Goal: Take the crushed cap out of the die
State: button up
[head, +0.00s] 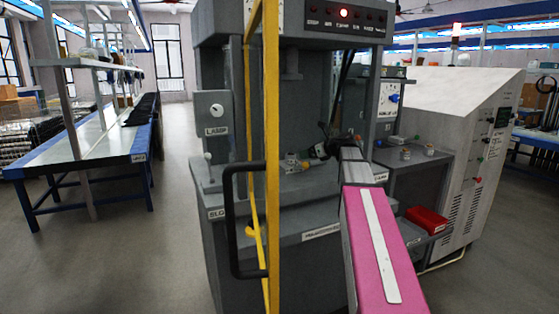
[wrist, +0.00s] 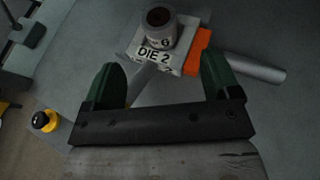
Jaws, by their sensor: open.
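The die block, labelled DIE 2 (wrist: 155,54), is in the wrist view, ahead of my fingertips. A pale round die (wrist: 158,38) stands on it, with a dark reddish-brown round top (wrist: 158,17); I cannot tell whether that is the crushed cap. My gripper (wrist: 161,64) is open, with a green finger on each side and nothing between them but the view of the block beyond. In the head view my gripper (head: 322,149) is inside the press, just right of the small die (head: 291,160). The cap cannot be made out there.
An orange piece (wrist: 197,52) and a grey cylinder (wrist: 257,71) lie right of the block. A yellow-ringed black knob (wrist: 43,121) is at left. The yellow frame (head: 271,120) with its black handle (head: 230,220) stands left of my arm. A red bin (head: 427,219) is at right.

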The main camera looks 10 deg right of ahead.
aim_at(295, 155)
jog(key=x, duration=1.1)
jog(key=c, duration=1.1)
